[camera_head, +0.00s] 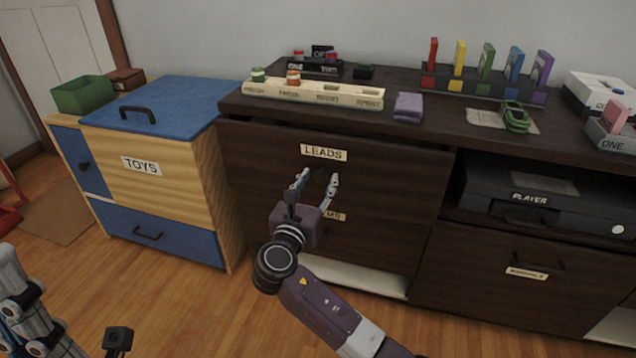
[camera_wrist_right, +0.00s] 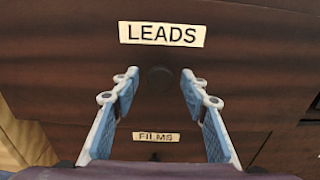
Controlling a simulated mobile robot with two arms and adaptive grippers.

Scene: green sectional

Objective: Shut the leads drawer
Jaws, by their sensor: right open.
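The leads drawer (camera_head: 260,152) has a dark brown front in the cabinet, with a pale LEADS label (camera_head: 323,152). In the right wrist view the label (camera_wrist_right: 162,34) sits above a dark round knob (camera_wrist_right: 158,78). I see no clear gap around the front and cannot tell whether it is fully closed. My right gripper (camera_head: 318,180) is open and empty in front of the drawer, its fingers on either side of the knob in the wrist view; contact is unclear. My left gripper (camera_head: 35,310) is partly in view at lower left, its jaws unclear.
A FILMS label (camera_wrist_right: 155,137) is below the knob. A blue-and-wood TOYS chest (camera_head: 175,180) stands left of the cabinet. A black player (camera_head: 530,195) sits in the right bay. Block racks and a purple cloth (camera_head: 408,107) lie on top. Wooden floor (camera_head: 190,300) is open in front.

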